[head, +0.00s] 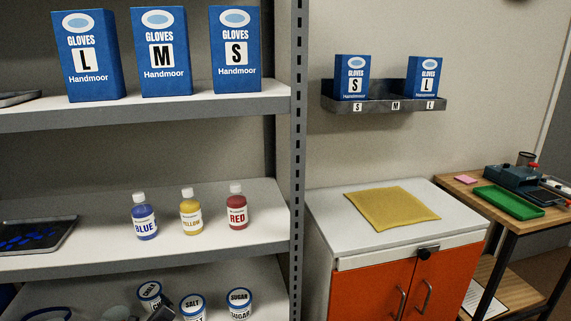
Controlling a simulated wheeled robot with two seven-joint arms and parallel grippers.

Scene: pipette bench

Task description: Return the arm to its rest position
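Neither of my grippers shows in the head view, and no part of my arms can be made out. The pose of the arms and whether the grippers are open or shut cannot be seen. Glove boxes marked L (87,58), M (161,55) and S (235,52) stand upright on the upper shelf (200,108). A blue bottle (144,220), a yellow bottle (190,215) and a red bottle (236,211) stand upright on the middle shelf (262,230).
A wall rack (385,104) holds two glove boxes, S (351,80) and L (424,80), with a gap between. A yellow mat (391,209) lies on the orange-doored cabinet (325,215). A wooden table (465,195) holds a green tray (508,202). Jars (239,302) stand on the lowest shelf.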

